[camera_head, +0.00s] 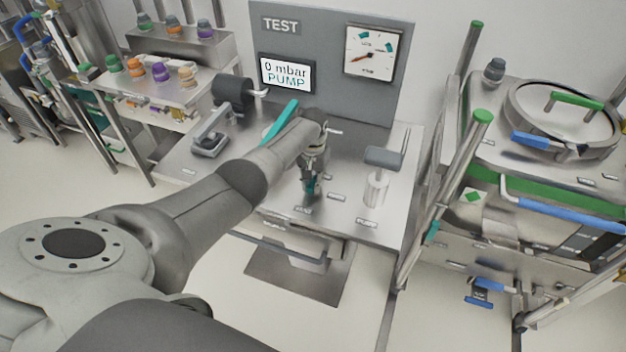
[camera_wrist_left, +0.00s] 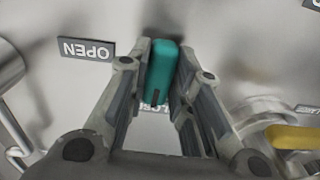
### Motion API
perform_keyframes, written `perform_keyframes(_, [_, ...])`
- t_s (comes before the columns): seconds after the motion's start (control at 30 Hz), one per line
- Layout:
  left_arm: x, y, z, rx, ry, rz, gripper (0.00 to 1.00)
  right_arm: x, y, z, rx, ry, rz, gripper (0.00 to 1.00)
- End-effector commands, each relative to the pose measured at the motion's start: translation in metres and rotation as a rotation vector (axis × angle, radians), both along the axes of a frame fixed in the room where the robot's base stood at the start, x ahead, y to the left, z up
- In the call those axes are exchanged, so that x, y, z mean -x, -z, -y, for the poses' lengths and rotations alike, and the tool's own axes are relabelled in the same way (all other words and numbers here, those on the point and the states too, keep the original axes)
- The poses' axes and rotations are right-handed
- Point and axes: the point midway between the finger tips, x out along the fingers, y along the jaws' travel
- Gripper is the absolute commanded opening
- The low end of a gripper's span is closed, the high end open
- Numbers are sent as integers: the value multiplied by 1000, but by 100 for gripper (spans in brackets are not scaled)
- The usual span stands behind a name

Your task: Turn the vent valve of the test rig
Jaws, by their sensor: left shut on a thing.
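The test rig (camera_head: 268,40) has a grey back panel and a steel top. My left gripper (camera_head: 311,186) points down over the steel top. In the left wrist view, the gripper (camera_wrist_left: 164,105) is shut on a teal valve handle (camera_wrist_left: 162,70), with a finger on each side. The handle lies over a partly hidden label that seems to read CLOSE; an OPEN label (camera_wrist_left: 87,49) is to its left. The handle's base is hidden. A screen (camera_head: 286,73) reads "0 mbar PUMP". My right gripper is not in view.
A longer teal bar (camera_head: 281,120) rises behind my forearm. A grey-handled pump lever (camera_head: 385,157) stands to the gripper's right, and a clamp-like fixture (camera_head: 212,130) to its left. A steel vessel (camera_head: 565,118) with green and blue handles stands at right.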

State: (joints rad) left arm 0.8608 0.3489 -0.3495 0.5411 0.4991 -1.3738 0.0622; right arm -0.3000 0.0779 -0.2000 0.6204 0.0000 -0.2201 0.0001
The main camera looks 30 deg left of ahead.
Motion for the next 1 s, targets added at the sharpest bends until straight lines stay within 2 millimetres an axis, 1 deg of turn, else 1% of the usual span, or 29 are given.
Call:
perform_keyframes(0.03, [-2,-3,-1,-1,-17,6,0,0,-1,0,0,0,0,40])
perform_keyframes(0.2, [-2,-3,-1,-1,-50,7,0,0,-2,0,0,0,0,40])
perform_keyframes(0.67, [-3,-3,-1,-2,-61,9,0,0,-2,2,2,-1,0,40])
perform_keyframes(0.7, [-3,-3,-1,-2,-61,9,25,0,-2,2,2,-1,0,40])
perform_keyframes(0.8, [-2,-2,-1,-1,-61,7,38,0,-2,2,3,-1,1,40])
perform_keyframes(0.83, [-2,-2,-1,-1,-60,6,42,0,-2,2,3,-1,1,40])
perform_keyframes(0.87, [-2,-2,-1,-1,-60,6,43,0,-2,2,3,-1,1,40])
perform_keyframes(1.0, [-1,-1,0,-1,-59,4,43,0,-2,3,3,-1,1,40])
